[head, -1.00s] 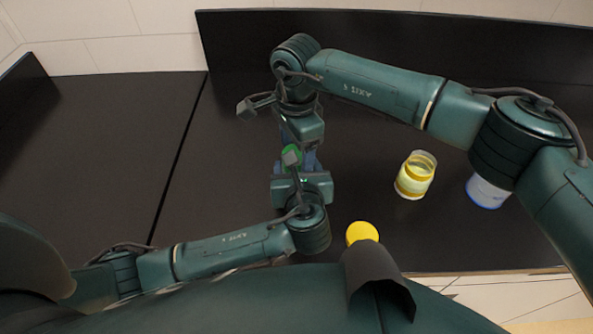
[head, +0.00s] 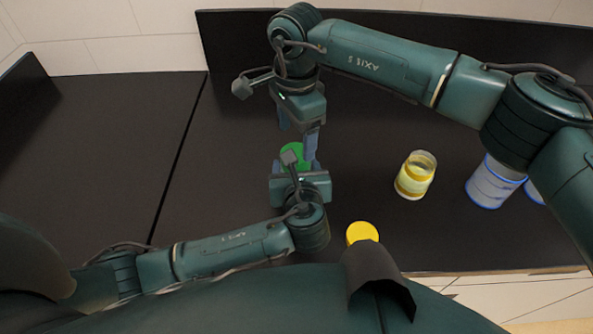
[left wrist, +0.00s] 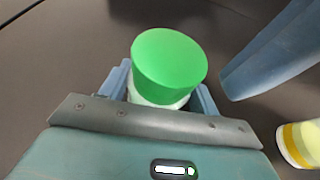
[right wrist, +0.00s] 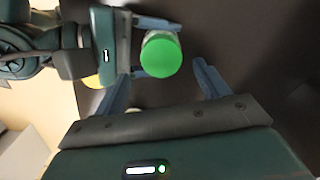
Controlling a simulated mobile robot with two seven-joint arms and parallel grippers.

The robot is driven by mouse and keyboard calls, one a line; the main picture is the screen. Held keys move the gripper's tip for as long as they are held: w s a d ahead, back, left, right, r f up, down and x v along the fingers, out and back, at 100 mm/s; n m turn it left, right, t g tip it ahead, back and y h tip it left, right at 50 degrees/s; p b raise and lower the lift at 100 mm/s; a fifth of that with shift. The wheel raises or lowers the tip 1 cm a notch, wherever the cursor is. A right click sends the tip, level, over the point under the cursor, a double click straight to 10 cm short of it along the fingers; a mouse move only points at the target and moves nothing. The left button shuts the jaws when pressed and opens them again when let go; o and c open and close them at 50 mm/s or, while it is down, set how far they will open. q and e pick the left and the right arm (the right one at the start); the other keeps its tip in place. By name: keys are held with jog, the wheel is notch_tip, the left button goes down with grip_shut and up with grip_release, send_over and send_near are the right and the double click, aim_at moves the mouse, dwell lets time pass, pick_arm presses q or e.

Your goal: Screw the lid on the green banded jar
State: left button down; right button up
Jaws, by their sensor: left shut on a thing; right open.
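The green lid (head: 295,153) sits on top of the jar, whose pale wall (left wrist: 150,99) shows just below it in the left wrist view. The lid covers the jar's mouth; I cannot tell how tight it is. The jar's green band is hidden. My left gripper (left wrist: 162,94) is shut on the jar, a finger on each side below the lid. My right gripper (right wrist: 160,78) is open and empty, its fingers apart and clear of the lid (right wrist: 161,55). In the head view it is just beyond the lid.
A yellow banded jar (head: 411,186) without a lid stands to the right. A yellow lid (head: 362,232) lies near the front edge. Blue banded jars (head: 491,184) stand farther right, partly behind my right arm. The dark counter's left side is clear.

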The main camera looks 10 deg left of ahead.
aim_at(295, 149)
pick_arm(q)
jog(key=shift+s+d+f, duration=0.1)
pick_arm(e)
notch_tip(295, 149, up, 3)
jog(key=n, duration=0.3)
jog(key=shift+a+r, duration=0.1)
jog(key=shift+r, duration=0.1)
jog(key=shift+c, duration=0.4)
jog(key=shift+f, duration=0.1)
jog(key=shift+f, duration=3.95)
jog(key=shift+c, duration=0.2)
